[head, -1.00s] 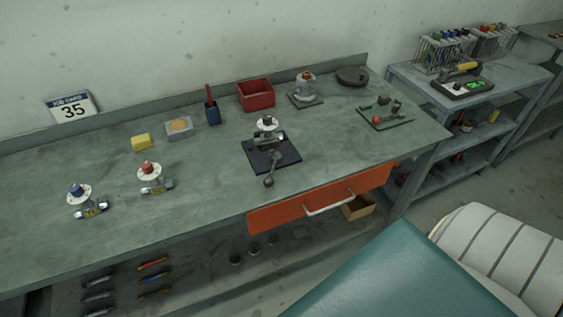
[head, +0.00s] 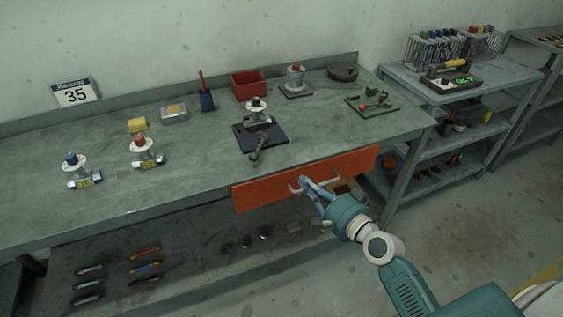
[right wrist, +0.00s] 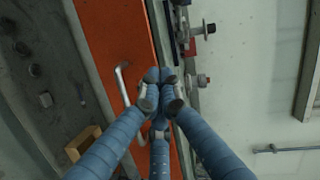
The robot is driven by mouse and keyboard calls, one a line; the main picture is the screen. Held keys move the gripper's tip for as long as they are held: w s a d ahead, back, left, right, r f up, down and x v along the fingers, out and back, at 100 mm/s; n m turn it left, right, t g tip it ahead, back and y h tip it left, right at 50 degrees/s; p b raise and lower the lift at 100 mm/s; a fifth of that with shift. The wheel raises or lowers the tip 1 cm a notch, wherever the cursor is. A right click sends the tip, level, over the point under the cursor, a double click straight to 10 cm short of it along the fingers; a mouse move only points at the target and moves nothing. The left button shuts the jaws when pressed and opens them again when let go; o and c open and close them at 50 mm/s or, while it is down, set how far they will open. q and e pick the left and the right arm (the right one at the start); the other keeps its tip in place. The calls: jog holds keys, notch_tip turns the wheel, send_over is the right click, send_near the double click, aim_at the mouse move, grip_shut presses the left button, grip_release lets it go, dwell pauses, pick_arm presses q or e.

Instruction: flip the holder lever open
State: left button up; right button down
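The valve holder stands on a dark base plate (head: 279,131) near the middle of the workbench. A white-collared valve (head: 257,107) sits upright in it. The holder lever (head: 257,148) has a round dark knob and points toward the bench's front edge. My right gripper (head: 307,187) has blue fingers and is in front of the orange drawer, below and to the right of the lever, apart from it. In the right wrist view its fingertips (right wrist: 161,88) lie close together with nothing visible between them; how far they are open is unclear. My left gripper is not in view.
The orange drawer (head: 265,189) has a metal handle (head: 296,187) right beside my right gripper. A blue cup (head: 207,101) and red bin (head: 249,85) are behind.

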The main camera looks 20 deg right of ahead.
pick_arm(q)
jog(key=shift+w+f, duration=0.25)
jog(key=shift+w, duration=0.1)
pick_arm(e)
jog(key=shift+m+t+y, duration=0.3)
jog(key=shift+t+y, duration=0.2)
jog(key=r, duration=0.5)
jog(key=shift+w+a+r, duration=0.15)
jog(key=shift+a+r, duration=0.25)
jog(key=shift+w, duration=0.1)
jog(key=p, duration=0.2)
send_near(259, 146)
jog(key=w+d, duration=0.1)
jog(key=w+r, duration=0.1)
jog(key=w+d, duration=0.1)
jog(key=shift+w+d+r, duration=0.25)
jog(key=shift+d+r, duration=0.1)
jog(key=shift+r, duration=0.05)
jog(key=a, duration=0.3)
jog(key=shift+a+f+p, duration=0.1)
jog(key=shift+f+p, duration=0.2)
jog(key=shift+f, duration=0.05)
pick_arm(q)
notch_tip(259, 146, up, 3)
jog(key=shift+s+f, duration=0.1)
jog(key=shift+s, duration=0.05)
pick_arm(e)
jog(key=shift+a+f, duration=0.15)
jog(key=shift+a, duration=0.2)
